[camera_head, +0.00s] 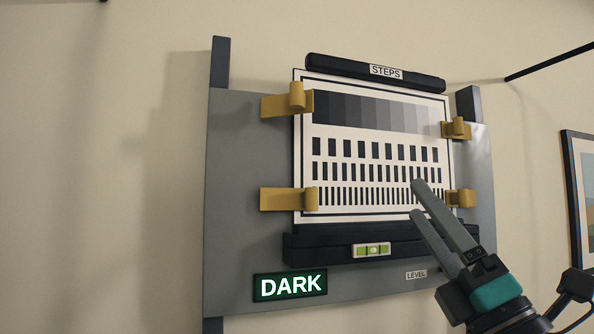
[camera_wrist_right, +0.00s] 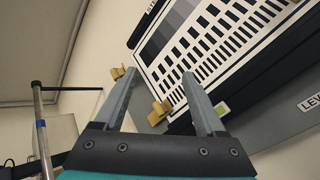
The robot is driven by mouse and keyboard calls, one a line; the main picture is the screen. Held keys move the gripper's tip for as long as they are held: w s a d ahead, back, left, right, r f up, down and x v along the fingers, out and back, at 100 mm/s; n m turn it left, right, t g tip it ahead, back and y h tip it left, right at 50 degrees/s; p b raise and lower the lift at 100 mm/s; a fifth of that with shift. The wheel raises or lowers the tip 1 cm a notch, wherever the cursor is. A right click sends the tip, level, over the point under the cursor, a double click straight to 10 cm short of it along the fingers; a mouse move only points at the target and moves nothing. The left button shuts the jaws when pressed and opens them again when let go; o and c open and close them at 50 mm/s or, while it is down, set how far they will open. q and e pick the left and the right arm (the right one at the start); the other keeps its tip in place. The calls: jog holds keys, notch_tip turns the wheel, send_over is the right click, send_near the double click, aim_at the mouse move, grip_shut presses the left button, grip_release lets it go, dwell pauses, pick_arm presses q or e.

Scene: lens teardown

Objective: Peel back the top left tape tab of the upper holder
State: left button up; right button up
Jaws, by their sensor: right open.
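A test chart (camera_head: 380,147) with grey steps and black bars is mounted on a grey board (camera_head: 245,150). A black bar labelled STEPS (camera_head: 340,66) runs along its top edge. The ochre top left tape tab (camera_head: 280,106) has an upright curl at its chart end. My right gripper (camera_head: 416,197) is open and empty in front of the chart's lower right, away from the top left tab. My left gripper is out of view.
A black ledge (camera_head: 320,248) with a spirit level (camera_head: 371,250) runs below the chart. A lit DARK sign (camera_head: 290,285) and a LEVEL label (camera_head: 416,274) sit lower on the board. A framed picture (camera_head: 581,200) hangs at right. The wall left of the board is clear.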

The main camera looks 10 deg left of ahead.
jog(key=s+a+r+n+g+y, duration=0.35)
jog(key=n+g, duration=0.35)
jog(key=n, duration=0.3)
jog(key=s+a+r+n+g+y, duration=0.25)
jog(key=r+n+g+y, duration=0.2)
jog(key=n+g, duration=0.35)
jog(key=n+t+h, duration=0.3)
jog(key=n+h, duration=0.7)
jog(key=n, duration=0.5)
send_near(302, 94)
jog(key=p+x, duration=0.3)
jog(key=x, duration=0.8)
grip_shut()
jog(key=shift+f, duration=0.1)
